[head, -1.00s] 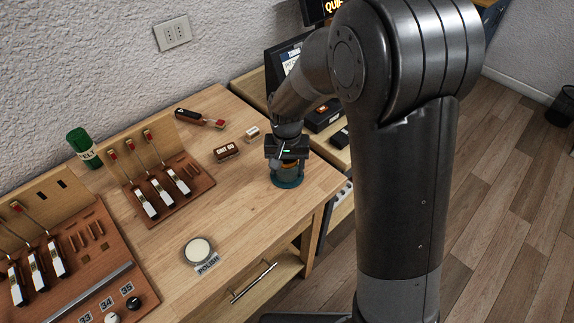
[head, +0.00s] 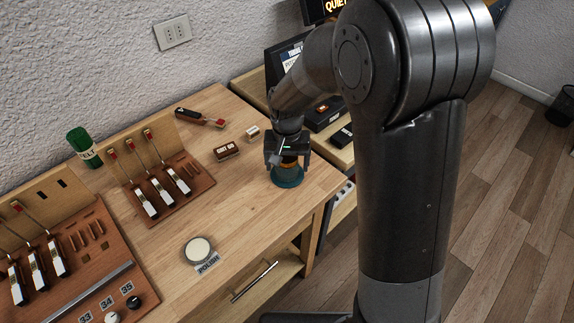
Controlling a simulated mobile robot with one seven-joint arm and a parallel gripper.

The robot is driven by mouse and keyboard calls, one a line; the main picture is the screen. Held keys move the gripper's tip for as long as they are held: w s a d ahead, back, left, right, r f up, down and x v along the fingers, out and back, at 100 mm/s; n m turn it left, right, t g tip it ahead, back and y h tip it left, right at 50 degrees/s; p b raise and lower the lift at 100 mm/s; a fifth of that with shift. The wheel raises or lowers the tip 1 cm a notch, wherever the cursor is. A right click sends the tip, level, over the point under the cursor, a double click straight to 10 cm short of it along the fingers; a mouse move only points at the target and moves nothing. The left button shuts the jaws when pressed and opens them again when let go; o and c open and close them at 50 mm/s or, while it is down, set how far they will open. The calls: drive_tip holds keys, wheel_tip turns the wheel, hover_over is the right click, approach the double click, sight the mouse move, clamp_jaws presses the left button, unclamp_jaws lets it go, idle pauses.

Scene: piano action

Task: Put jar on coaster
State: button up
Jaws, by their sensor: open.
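The jar (head: 288,167), small with an amber-brown part showing, stands upright on a round teal disc that appears to be the coaster (head: 287,182), near the right edge of the wooden bench. My gripper (head: 287,161) points down over the jar, open, with a finger on either side of its upper part. The gripper hides the jar's top. I cannot tell whether the fingers touch the jar.
A pale round dish (head: 198,250) marked POLISH lies nearer the front. The middle of the bench is clear.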

wheel_tip(320, 180, up, 11)
drive_tip(key=shift+f, duration=0.1)
drive_tip(key=shift+d+r, duration=0.1)
drive_tip(key=shift+r, duration=0.1)
drive_tip(key=s+d+r+t, duration=0.2)
drive_tip(key=s+d+r, duration=0.2)
drive_tip(key=s+d, duration=0.4)
drive_tip(key=s+d+r+t, duration=0.3)
drive_tip(key=s+d+r, duration=0.2)
drive_tip(key=s+d, duration=0.3)
drive_tip(key=shift+s+d+r+t, duration=0.2)
drive_tip(key=shift+s+r+t, duration=0.1)
drive_tip(key=shift+s, duration=1.75)
